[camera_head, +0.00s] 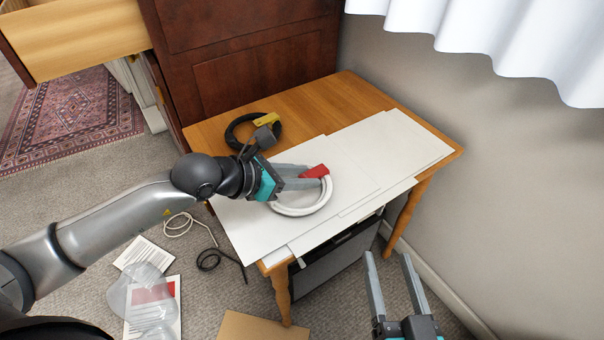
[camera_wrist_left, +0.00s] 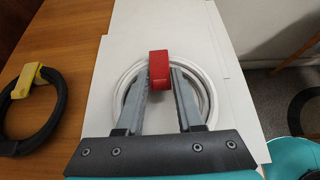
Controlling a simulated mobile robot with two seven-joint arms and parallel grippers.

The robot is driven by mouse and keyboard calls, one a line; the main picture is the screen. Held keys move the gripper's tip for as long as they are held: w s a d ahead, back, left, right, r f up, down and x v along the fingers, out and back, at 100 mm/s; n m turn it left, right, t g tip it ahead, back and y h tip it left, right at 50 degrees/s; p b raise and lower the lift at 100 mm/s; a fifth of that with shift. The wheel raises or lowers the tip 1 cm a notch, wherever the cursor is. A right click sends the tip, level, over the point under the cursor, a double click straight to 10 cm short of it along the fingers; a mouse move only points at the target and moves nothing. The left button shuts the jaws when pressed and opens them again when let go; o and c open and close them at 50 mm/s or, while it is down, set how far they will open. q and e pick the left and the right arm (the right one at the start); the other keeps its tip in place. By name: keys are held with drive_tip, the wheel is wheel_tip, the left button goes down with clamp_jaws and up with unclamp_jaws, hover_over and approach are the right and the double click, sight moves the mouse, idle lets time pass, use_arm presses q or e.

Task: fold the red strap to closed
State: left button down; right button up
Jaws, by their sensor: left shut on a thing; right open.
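The red strap (camera_head: 315,171) is on a white coiled cable (camera_head: 303,209) that lies on white sheets on the wooden table. In the left wrist view the red strap (camera_wrist_left: 159,69) sits across the far side of the coil, between the fingertips. My left gripper (camera_head: 318,178) reaches in from the left, low over the coil, and is shut on the red strap. The fingers hide part of the coil and the strap's near side. My right gripper (camera_head: 387,256) is open and empty, in front of the table at the lower right.
A black coiled cable (camera_head: 231,132) with a yellow strap (camera_head: 266,118) lies at the table's back left. White sheets (camera_head: 385,145) cover much of the tabletop. Loose cables (camera_head: 210,258), papers (camera_head: 154,309) and a cardboard piece (camera_head: 262,327) are on the floor. An open drawer (camera_head: 75,40) juts out at upper left.

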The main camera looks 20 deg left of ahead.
use_arm(q)
drive_tip(key=c, duration=0.6)
unclamp_jaws()
drive_tip(key=shift+r, duration=0.1)
